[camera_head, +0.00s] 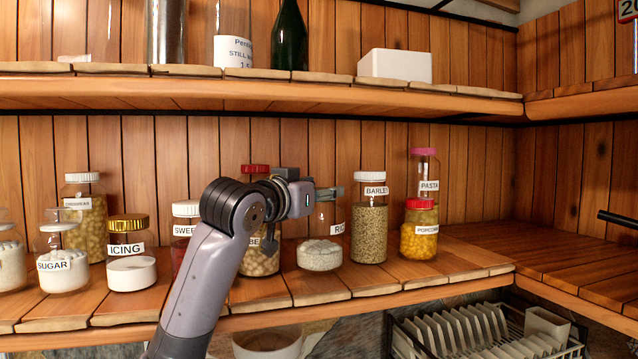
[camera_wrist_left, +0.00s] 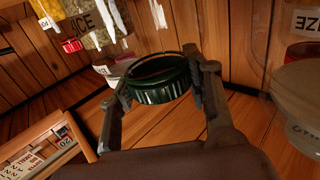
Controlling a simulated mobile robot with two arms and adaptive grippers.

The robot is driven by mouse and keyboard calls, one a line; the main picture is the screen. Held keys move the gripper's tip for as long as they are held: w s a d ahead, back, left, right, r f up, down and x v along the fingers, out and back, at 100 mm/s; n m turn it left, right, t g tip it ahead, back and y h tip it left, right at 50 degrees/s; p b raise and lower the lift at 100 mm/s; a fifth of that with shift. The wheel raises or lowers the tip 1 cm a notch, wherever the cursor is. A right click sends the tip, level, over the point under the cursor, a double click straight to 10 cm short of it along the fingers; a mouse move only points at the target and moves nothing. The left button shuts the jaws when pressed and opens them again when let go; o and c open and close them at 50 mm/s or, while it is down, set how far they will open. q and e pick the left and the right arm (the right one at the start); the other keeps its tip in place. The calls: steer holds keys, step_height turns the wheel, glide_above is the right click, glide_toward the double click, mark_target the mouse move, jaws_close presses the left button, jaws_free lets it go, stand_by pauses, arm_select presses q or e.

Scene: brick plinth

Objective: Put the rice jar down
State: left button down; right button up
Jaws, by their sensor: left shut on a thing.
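The rice jar (camera_head: 320,256) is a clear jar with white grains at the bottom and a partly covered label. It is upright over the middle shelf; I cannot tell whether its base touches the boards. My left gripper (camera_head: 327,193) is shut around the top of this jar. In the left wrist view, a dark green ribbed lid (camera_wrist_left: 160,82) sits between the two fingers of my left gripper (camera_wrist_left: 155,85). My right gripper is not in view.
The barley jar (camera_head: 369,235) stands close on the right, with the popcorn jar (camera_head: 419,240) beyond it. A red-lidded jar (camera_head: 259,262) stands on the left, partly behind my arm. The upper shelf (camera_head: 290,88) is above; a dish rack (camera_head: 490,335) is below. The shelf's right part is clear.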

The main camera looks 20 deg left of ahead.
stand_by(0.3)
arm_select(q)
steer(key=c, duration=1.1)
jaws_free()
steer(key=shift+f, duration=0.15)
steer(key=shift+s+b, duration=0.25)
steer(key=shift+b, duration=0.15)
steer(key=b+v, duration=0.6)
steer(key=v, duration=0.5)
steer(key=shift+s, duration=0.25)
